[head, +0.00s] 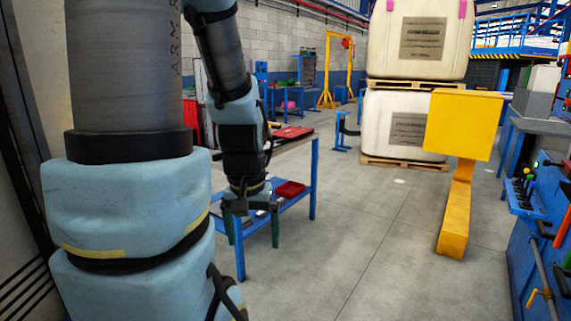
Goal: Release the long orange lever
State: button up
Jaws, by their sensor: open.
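An orange lever (563,228) shows at the far right edge, on the blue panel (523,258). It slants, and its upper part is cut off by the picture edge, so its full length and attachment are not clear. My gripper (253,236) hangs pointing down left of the picture's middle. Its two dark green fingers are spread apart with nothing between them.
A large yellow post with a box head (465,125) stands between my gripper and the panel. A blue table (312,178) with red trays is behind my gripper. Small coloured knobs (526,184) sit on the panel. Stacked white containers (392,128) stand behind. The middle floor is clear.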

notch_tip(320, 180, up, 3)
jog(key=shift+r+p, duration=0.1)
jog(key=shift+p, duration=0.7)
